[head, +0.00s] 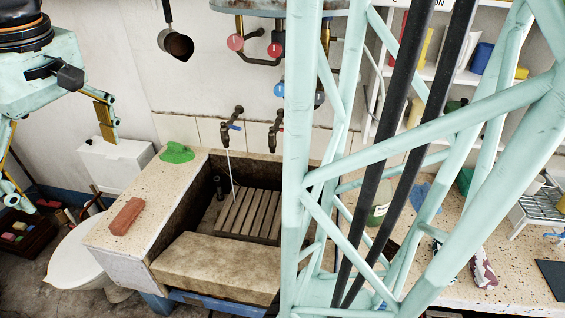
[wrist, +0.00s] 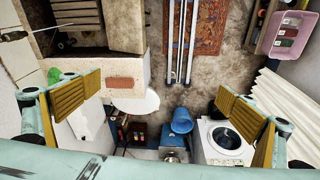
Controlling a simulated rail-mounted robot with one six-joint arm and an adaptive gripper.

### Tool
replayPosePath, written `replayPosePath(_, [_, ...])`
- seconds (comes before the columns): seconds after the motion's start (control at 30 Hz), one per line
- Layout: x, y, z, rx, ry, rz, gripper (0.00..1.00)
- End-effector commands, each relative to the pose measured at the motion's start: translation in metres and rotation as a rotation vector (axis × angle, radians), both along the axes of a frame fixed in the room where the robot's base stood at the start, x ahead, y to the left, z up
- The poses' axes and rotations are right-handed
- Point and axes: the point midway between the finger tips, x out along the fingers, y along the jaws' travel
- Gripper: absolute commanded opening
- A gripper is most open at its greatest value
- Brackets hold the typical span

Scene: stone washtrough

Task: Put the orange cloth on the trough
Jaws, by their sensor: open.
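I cannot make out an orange cloth in either view. The stone trough (head: 215,262) stands in the middle of the head view, with a speckled ledge on its left and a slatted board inside. It also shows at the top of the wrist view (wrist: 125,28). A green cloth (head: 177,152) lies crumpled on the back of the ledge. A reddish brick-shaped block (head: 126,215) lies near the ledge's front; it also shows in the wrist view (wrist: 120,83). My gripper (head: 65,168) is left of the trough, its fingers spread wide and empty in the wrist view (wrist: 157,92).
Water runs from a tap (head: 232,127) into the trough. A hanging ladle (head: 176,44) is above. A white toilet (head: 75,255) stands left of the ledge. A blue cloth (head: 420,197) lies on the right counter. A washing machine (wrist: 225,140) and a blue bucket (wrist: 181,121) stand below.

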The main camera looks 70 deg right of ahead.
Motion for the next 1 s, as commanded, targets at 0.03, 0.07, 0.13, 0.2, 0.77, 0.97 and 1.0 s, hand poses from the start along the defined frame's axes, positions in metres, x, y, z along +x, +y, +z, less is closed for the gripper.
replayPosePath(0.03, [-0.015,-0.005,0.017,-0.002,-0.036,-0.02,1.0])
replayPosePath(0.07, [-0.02,-0.004,0.019,-0.001,-0.04,-0.023,1.0])
replayPosePath(0.13, [-0.033,-0.001,0.021,0.001,-0.045,-0.029,1.0])
replayPosePath(0.2, [-0.045,0.002,0.023,0.002,-0.051,-0.031,1.0])
replayPosePath(0.77, [-0.144,0.026,0.028,0.02,-0.101,-0.056,1.0])
replayPosePath(0.97, [-0.178,0.032,0.024,0.027,-0.116,-0.066,1.0])
replayPosePath(1.0, [-0.185,0.033,0.022,0.03,-0.119,-0.068,1.0])
